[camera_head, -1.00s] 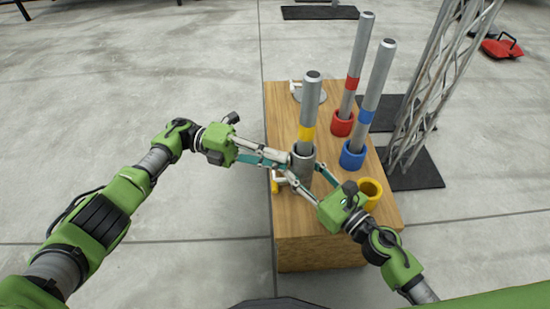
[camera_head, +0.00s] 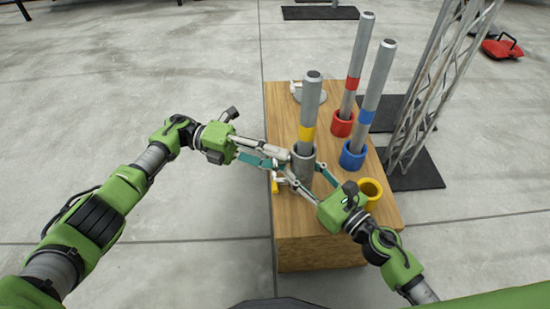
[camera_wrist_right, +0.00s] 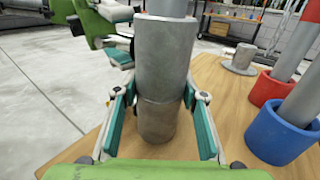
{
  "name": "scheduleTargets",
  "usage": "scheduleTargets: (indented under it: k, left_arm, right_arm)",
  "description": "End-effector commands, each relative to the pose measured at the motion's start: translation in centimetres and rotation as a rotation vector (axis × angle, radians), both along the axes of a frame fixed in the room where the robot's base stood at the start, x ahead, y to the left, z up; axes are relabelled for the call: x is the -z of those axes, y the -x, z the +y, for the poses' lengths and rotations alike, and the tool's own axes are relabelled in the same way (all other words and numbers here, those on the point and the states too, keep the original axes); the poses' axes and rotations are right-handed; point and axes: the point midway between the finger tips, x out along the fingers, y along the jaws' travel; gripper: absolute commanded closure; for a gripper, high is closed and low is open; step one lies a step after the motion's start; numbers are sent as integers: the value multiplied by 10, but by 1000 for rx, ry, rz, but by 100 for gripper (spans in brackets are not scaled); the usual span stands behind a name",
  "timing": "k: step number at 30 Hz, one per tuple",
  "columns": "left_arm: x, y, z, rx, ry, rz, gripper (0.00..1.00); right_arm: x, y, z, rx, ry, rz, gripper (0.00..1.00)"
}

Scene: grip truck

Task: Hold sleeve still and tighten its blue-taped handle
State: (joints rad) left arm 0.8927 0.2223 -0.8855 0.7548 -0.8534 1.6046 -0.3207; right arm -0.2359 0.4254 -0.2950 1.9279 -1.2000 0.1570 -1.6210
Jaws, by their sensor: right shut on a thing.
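A grey sleeve (camera_head: 303,168) stands upright on the wooden table (camera_head: 320,225), with a yellow-taped grey tube (camera_head: 312,95) rising from it. My right gripper (camera_wrist_right: 160,115) is shut on the sleeve, its teal-padded fingers on both sides in the right wrist view. My left gripper (camera_head: 280,160) reaches in from the left, beside the upper sleeve. Its fingers look apart, and it does not clearly hold anything; its far side is partly hidden. The blue-taped handle (camera_head: 376,82) is a grey tube standing in a blue ring (camera_head: 352,160), away from both grippers.
A red-taped tube (camera_head: 361,50) stands in a red ring (camera_head: 341,128). An empty yellow ring (camera_head: 376,182) lies at the table's right, near my right gripper. A grey flanged piece (camera_head: 314,96) sits at the back. A metal truss (camera_head: 435,80) stands to the right.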

Motion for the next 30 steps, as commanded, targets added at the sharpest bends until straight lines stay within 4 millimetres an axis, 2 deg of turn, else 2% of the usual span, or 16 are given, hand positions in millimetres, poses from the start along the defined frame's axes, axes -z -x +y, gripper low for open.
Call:
scheduleTargets:
  k: [11, 22, 30]
  left_arm:
    - [3, -2, 5, -1, -7, 2, 61]
    - [-2, -24, 52, -5, -5, 3, 61]
    - [-2, -31, 68, -2, -4, 2, 61]
  right_arm:
    - [-2, 0, 0, 0, -2, -3, 100]
    - [-2, 0, 0, -1, -2, -3, 100]
    - [-2, 0, 1, -1, -2, -3, 100]
